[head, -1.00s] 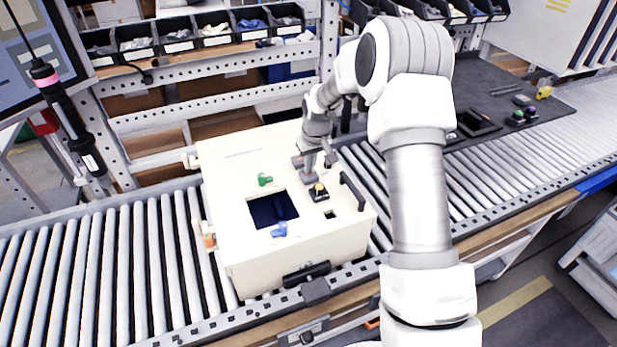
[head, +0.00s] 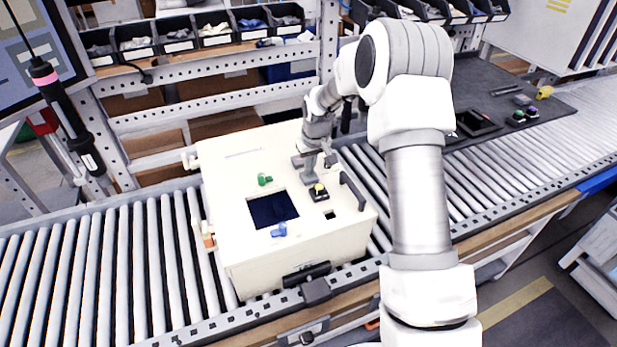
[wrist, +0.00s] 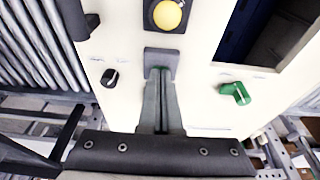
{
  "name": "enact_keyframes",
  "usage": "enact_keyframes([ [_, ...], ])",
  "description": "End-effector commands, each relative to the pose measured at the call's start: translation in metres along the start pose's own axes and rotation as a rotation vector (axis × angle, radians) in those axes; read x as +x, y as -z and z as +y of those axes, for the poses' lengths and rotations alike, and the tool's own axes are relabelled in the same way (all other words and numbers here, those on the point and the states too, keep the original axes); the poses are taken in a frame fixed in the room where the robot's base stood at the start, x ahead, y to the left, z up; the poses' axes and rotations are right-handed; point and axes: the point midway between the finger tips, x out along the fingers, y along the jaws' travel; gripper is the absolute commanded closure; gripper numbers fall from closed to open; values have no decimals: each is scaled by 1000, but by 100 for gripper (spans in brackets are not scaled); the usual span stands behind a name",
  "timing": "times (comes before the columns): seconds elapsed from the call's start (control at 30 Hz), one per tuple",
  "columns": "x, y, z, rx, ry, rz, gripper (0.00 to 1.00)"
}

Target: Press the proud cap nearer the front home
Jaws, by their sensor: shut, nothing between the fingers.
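A cream case (head: 240,250) lies on the roller conveyor. A round yellow cap (head: 319,188) on a dark square base stands on its top panel; it also shows at the top of the wrist view (wrist: 167,14). A green part (head: 264,180) and a blue part (head: 279,230) sit on the same panel beside a square opening. A small black knob (wrist: 110,77) is left of my fingers in the wrist view. My gripper (head: 311,181) is shut and empty, pointing down just behind the yellow cap. Its fingertips (wrist: 161,62) are close to the panel; I cannot tell whether they touch.
The opening (head: 272,210) is dark inside. A black handle (head: 352,192) rises at the panel's right side. A shelf rack with bins (head: 215,30) stands behind. A dark mat (head: 490,85) with small items lies back right. The rollers left of the case are clear.

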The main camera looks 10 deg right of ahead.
Motion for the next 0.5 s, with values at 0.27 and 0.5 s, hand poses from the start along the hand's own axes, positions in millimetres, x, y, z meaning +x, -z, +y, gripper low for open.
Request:
enact_keyframes([
  [0.27,-17,5,0,0,0,1,100],
  [0.5,-36,10,0,-1,-1,1,100],
])
